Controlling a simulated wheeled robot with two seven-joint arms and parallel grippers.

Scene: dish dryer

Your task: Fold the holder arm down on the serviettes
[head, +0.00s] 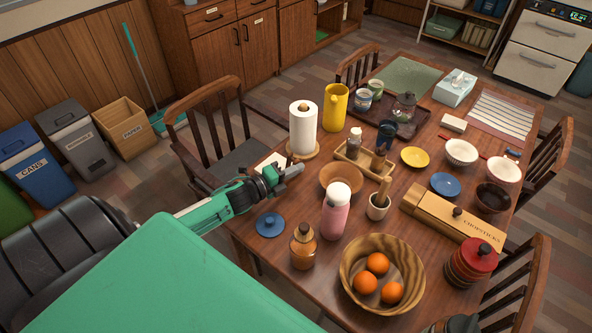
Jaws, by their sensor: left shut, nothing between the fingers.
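A white stack that looks like the serviettes (270,161) lies near the table's left edge, beside the paper towel stand. It is partly hidden behind my left gripper. My left gripper (293,171) is shut and empty, in front of the serviettes and pointing right. I cannot tell whether it touches them. The holder arm cannot be made out; my gripper may cover it.
Close by stand a paper towel roll (303,128), a brown bowl (341,181), a pink bottle (336,214), a blue lid (270,224) and an amber jar (303,248). A chair (214,125) stands at the table's left side. Oranges lie in a wooden bowl (353,249).

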